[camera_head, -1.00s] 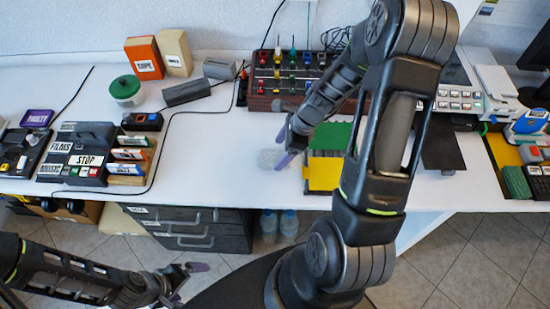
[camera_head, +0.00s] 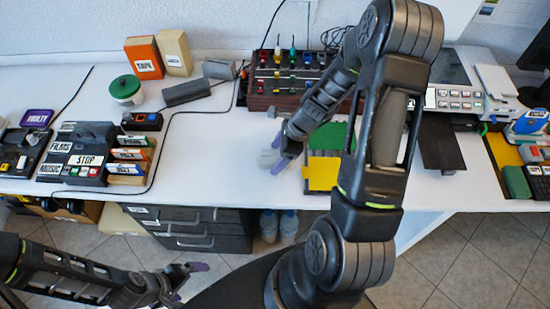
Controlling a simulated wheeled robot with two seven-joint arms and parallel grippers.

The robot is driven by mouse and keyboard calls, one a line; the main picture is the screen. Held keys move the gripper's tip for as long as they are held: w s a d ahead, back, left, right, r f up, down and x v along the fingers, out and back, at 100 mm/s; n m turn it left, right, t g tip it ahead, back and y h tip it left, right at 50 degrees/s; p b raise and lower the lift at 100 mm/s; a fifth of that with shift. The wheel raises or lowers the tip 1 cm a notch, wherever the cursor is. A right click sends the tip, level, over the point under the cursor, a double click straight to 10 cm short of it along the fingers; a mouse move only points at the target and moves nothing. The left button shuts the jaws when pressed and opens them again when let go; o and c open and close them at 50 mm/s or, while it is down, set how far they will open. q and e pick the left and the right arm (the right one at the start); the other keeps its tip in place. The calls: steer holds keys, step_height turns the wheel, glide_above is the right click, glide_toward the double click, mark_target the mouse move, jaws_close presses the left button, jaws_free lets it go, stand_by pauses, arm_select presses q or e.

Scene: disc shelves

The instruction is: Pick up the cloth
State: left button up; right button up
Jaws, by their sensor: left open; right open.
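A small pale grey, partly see-through item (camera_head: 267,159) lies on the white desk and may be the cloth; it is too small to tell for sure. My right gripper (camera_head: 278,153) is open, with its purple fingertips right at this item and partly over it. I cannot tell whether they touch it. My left gripper (camera_head: 187,281) is open and empty, low in front of the desk and over the floor.
A green and yellow block (camera_head: 322,174) stands just right of my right gripper. A rack of coloured knobs (camera_head: 290,78) is behind it. A grey bar (camera_head: 187,92) and a green-lidded jar (camera_head: 126,91) are back left. The desk (camera_head: 215,150) left of the gripper is clear.

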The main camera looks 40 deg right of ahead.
steer(key=shift+f, duration=0.15)
steer(key=shift+c, duration=0.2)
steer(key=c, duration=1.4)
